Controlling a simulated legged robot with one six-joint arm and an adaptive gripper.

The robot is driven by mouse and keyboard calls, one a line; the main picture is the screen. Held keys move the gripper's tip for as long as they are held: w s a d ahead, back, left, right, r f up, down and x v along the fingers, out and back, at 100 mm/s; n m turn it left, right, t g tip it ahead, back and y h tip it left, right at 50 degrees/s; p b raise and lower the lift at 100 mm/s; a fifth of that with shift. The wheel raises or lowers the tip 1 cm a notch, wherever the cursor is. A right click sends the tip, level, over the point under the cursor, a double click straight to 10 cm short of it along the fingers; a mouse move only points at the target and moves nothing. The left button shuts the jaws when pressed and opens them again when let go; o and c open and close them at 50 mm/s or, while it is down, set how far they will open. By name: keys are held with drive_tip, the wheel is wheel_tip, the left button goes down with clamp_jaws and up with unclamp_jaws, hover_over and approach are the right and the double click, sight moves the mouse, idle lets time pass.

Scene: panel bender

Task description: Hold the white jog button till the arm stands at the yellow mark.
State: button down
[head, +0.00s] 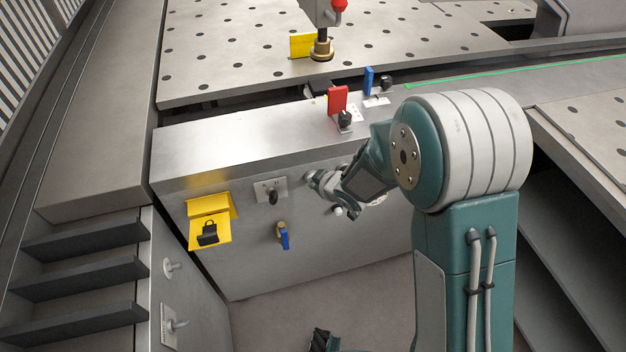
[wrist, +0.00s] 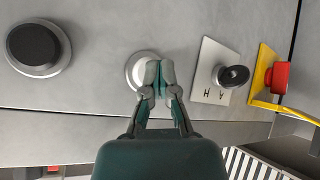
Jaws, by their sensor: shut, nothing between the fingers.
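The white jog button (wrist: 136,71) sits in a pale round collar on the grey panel in the wrist view. My gripper (wrist: 160,74) is shut and empty, with its fingertips over the button's right part. I cannot tell whether they touch or press it. In the head view my gripper (head: 322,184) is at the front panel and hides much of that spot. The machine's arm (head: 322,46), with a brass foot and red ball, stands over the perforated table. The yellow mark (head: 301,45) is an upright plate close beside its left side.
A black button (wrist: 36,46) is left of the white one; a rotary switch (wrist: 232,75) and red button (wrist: 281,76) are right. A yellow bracket (head: 210,204) and blue-handled valve (head: 283,238) stick out.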

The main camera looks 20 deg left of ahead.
drive_tip(key=shift+s+d, duration=0.5)
drive_tip(key=shift+s, duration=0.25)
drive_tip(key=shift+s, duration=0.1)
drive_tip(key=shift+s+d, duration=0.45)
drive_tip(key=shift+s, duration=0.25)
drive_tip(key=shift+s+d, duration=0.4)
drive_tip(key=shift+s, duration=0.25)
drive_tip(key=shift+s+d, duration=0.45)
drive_tip(key=shift+s, duration=0.25)
